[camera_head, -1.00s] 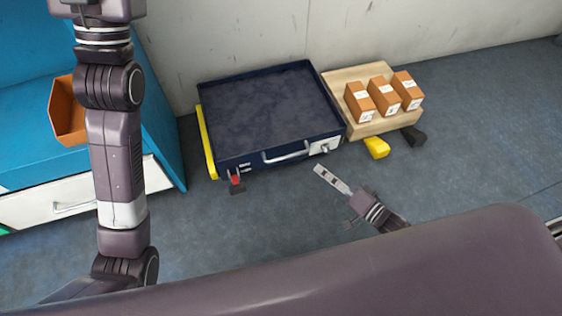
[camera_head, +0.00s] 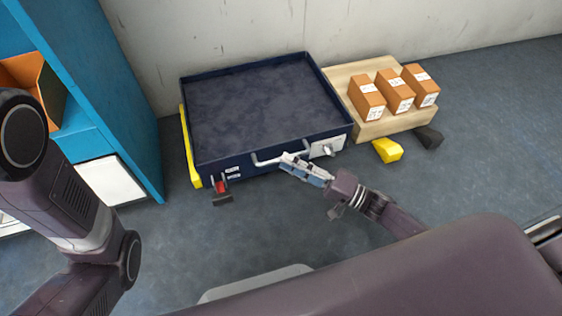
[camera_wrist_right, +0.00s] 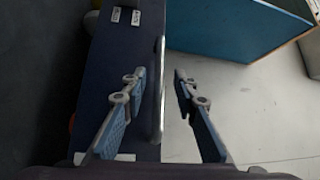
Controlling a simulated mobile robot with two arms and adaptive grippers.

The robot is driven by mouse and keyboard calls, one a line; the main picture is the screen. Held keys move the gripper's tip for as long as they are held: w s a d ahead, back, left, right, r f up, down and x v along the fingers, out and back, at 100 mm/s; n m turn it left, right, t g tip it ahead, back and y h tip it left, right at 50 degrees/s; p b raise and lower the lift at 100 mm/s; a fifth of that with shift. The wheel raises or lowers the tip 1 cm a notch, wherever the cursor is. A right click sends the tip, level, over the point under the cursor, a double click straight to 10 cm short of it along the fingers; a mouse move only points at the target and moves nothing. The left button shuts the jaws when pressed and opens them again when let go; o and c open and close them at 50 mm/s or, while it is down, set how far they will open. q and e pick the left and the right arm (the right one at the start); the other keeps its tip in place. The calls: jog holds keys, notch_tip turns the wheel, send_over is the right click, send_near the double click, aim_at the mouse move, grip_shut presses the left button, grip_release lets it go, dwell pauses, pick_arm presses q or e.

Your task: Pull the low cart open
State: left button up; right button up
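The low cart (camera_head: 255,95) is a dark navy, shallow open-topped box on the floor against the wall, empty inside. Its silver handle (camera_head: 265,163) is on the front face, beside a light latch plate (camera_head: 328,147). My right gripper (camera_head: 289,160) is at the right part of the handle. In the right wrist view its two fingers (camera_wrist_right: 158,78) are spread, with the handle (camera_wrist_right: 160,55) appearing between them; I cannot tell whether either touches it. The cart's front (camera_wrist_right: 110,60) shows to the left there. My left gripper is out of view; only its arm shows at left.
A wooden pallet (camera_head: 345,82) with three orange-brown boxes (camera_head: 396,91) stands right of the cart. Yellow (camera_head: 387,150) and black (camera_head: 429,137) blocks lie before it. A blue cabinet (camera_head: 110,95) with an orange bin (camera_head: 35,85) stands left.

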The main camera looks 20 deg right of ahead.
jog(key=shift+b+x, duration=0.45)
jog(key=shift+x, duration=1.1)
jog(key=shift+c, duration=0.5)
grip_shut()
